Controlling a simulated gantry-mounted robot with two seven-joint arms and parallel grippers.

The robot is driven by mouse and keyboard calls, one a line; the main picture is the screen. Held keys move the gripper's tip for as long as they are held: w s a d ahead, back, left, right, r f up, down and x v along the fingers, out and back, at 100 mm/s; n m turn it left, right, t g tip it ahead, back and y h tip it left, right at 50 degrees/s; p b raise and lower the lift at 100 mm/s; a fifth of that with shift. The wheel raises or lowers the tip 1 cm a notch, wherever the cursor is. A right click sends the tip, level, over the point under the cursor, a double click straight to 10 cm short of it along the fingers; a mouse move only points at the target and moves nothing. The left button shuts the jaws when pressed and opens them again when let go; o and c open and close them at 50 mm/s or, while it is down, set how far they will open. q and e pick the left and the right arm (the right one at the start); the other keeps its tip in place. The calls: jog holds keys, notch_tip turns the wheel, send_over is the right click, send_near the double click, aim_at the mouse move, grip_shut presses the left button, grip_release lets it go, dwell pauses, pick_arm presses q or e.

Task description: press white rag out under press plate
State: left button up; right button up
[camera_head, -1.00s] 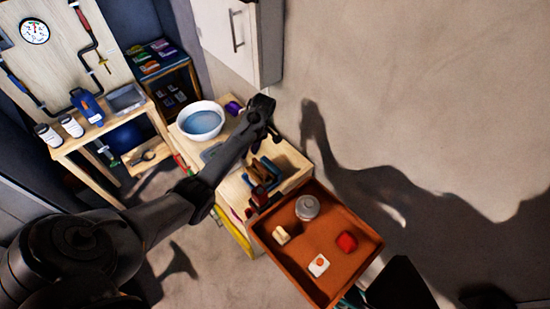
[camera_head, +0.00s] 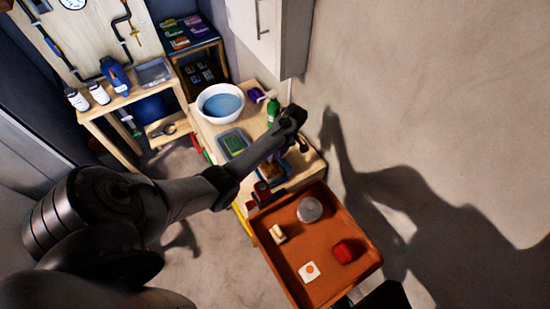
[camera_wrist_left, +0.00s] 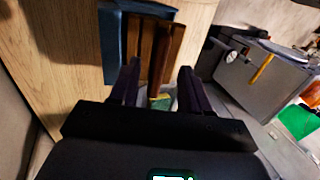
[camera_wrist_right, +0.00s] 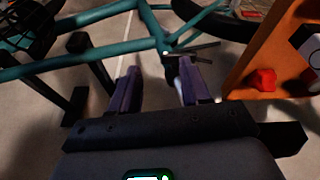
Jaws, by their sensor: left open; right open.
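My left gripper (camera_head: 292,114) is over the right part of the wooden bench, its arm reaching across from the left. In the left wrist view its two fingers (camera_wrist_left: 158,85) are apart, with nothing clearly held. My arm partly covers this area in the head view. I cannot make out a white rag. My right gripper (camera_wrist_right: 160,88) is open and empty, with a teal metal frame (camera_wrist_right: 80,58) ahead of it.
A white basin (camera_head: 220,103) of water, a green bottle (camera_head: 273,112) and a grey tray with a green item (camera_head: 234,144) are on the bench. An orange-brown tray (camera_head: 305,284) holds a metal tin (camera_head: 309,209), red lump (camera_head: 344,251) and small pale items. A wall borders the right.

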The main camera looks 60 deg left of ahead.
aim_at(274, 161)
pick_arm(q)
jog(key=shift+x, duration=1.55)
jog(key=shift+c, duration=0.3)
grip_shut()
